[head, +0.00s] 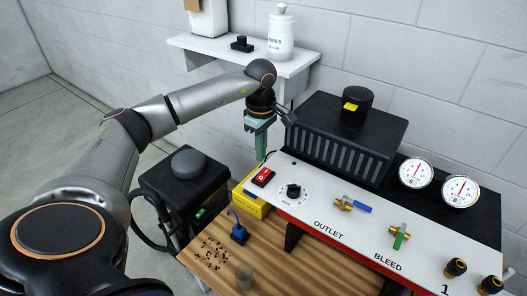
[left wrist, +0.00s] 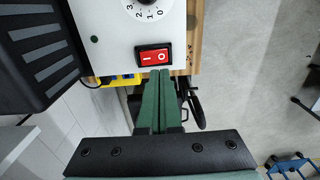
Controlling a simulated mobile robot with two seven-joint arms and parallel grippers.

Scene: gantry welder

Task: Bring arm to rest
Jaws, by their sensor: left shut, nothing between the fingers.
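My left arm comes in from the left in the head view and bends down at its wrist. My left gripper (head: 260,150) has green fingers and points down, above the left end of the white control panel (head: 318,208). In the left wrist view the two green fingers (left wrist: 159,75) lie side by side, shut and empty. Their tips are near the red rocker switch (left wrist: 153,56) in the picture. The switch also shows in the head view (head: 263,177), below and beside the gripper, with no contact visible. My right gripper is in neither view.
A black finned unit (head: 345,140) stands right of the gripper. A wall shelf (head: 245,55) with a wipes tub (head: 281,35) is behind. A black machine (head: 185,185) stands at left. The wooden bench (head: 270,265) holds a blue-topped item (head: 239,233) and scattered small bits.

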